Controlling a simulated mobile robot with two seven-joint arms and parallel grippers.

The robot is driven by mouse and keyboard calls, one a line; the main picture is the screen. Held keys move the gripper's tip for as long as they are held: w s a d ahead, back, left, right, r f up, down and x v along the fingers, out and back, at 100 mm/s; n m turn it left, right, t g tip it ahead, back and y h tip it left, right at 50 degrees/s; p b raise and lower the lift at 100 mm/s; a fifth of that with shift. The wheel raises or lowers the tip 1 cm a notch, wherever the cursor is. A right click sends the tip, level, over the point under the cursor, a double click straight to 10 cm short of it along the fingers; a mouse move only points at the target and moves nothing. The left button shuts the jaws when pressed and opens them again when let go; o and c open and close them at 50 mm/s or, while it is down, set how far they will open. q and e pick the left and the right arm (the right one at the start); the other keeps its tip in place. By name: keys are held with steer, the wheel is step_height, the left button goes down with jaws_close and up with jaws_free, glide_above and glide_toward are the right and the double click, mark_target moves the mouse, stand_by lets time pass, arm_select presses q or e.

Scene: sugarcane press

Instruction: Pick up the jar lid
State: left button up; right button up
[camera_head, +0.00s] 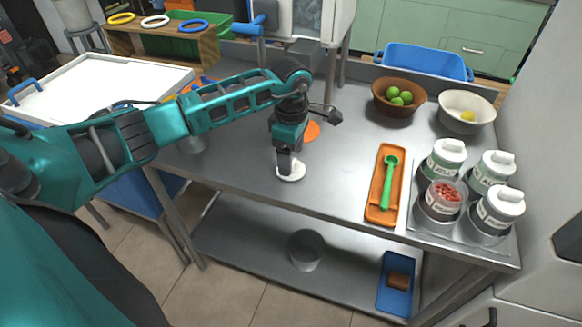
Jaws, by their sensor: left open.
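A white jar lid (291,174) lies on the steel table near its front edge. My left gripper (287,164) points straight down right over the lid and is open; its fingers hide the lid's middle, so I cannot tell whether they touch it. A jar with red contents (443,196) stands without a lid on the right of the table. Several other jars beside it, such as the one at the front right (499,212), wear white lids. My right gripper is not in view.
An orange disc (313,131) lies behind my left gripper. An orange tray (374,209) with a green spoon (388,181) lies between the lid and the jars. A brown bowl (383,103) of limes and a white bowl (455,124) stand behind. Clear steel lies around the lid.

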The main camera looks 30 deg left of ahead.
arm_select(q)
steer(key=shift+f, duration=0.7)
steer(key=shift+c, duration=0.4)
steer(key=c, duration=1)
steer(key=shift+r, duration=0.1)
steer(key=shift+c, duration=0.2)
